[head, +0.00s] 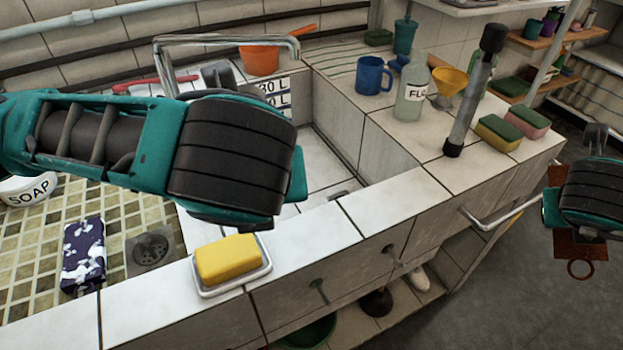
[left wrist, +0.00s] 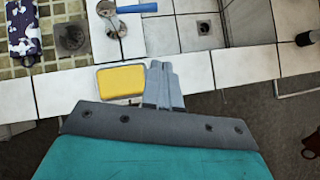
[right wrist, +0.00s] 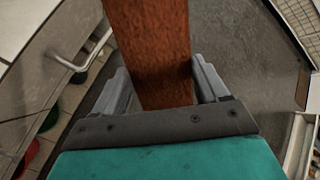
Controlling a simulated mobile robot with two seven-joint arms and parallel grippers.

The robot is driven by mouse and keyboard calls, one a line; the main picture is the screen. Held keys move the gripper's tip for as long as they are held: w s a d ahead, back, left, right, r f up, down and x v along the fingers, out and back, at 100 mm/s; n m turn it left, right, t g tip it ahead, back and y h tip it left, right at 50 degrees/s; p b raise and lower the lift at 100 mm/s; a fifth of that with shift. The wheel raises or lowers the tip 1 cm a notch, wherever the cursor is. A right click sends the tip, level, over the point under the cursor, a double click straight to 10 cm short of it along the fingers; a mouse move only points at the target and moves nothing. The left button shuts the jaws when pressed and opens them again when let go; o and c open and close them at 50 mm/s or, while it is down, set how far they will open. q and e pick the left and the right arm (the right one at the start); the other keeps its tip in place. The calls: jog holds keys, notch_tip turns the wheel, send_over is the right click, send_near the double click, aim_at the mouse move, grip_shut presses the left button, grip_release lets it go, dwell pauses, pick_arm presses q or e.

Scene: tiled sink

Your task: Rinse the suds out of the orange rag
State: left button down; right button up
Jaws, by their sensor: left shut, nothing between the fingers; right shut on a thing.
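My right gripper (right wrist: 160,85) is shut on a long rust-orange cloth strip, the orange rag (right wrist: 152,40), which extends past the fingers. In the head view the right gripper (head: 580,215) is at the right edge, outside the counter, with part of the rag (head: 565,243) showing below it above the grey floor. No suds can be made out on it. My left gripper (left wrist: 163,82) is shut and empty above the counter's front ledge, right of the yellow sponge (left wrist: 121,79). In the head view its wrist hides its fingers and part of the sink basin (head: 315,170).
The yellow sponge sits in a white dish (head: 235,280) on the front ledge. A blue mug (head: 370,76), glass bottle (head: 411,90), dark upright tube (head: 473,95) and two-tone sponges (head: 498,130) stand on the right counter.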

jog(key=shift+s+a+r, duration=0.3)
jog(key=shift+s+r, duration=0.45)
jog(key=shift+s, duration=0.15)
jog(key=shift+s+a+r, duration=0.25)
jog(key=shift+s+r, duration=0.45)
jog(key=shift+s, duration=0.15)
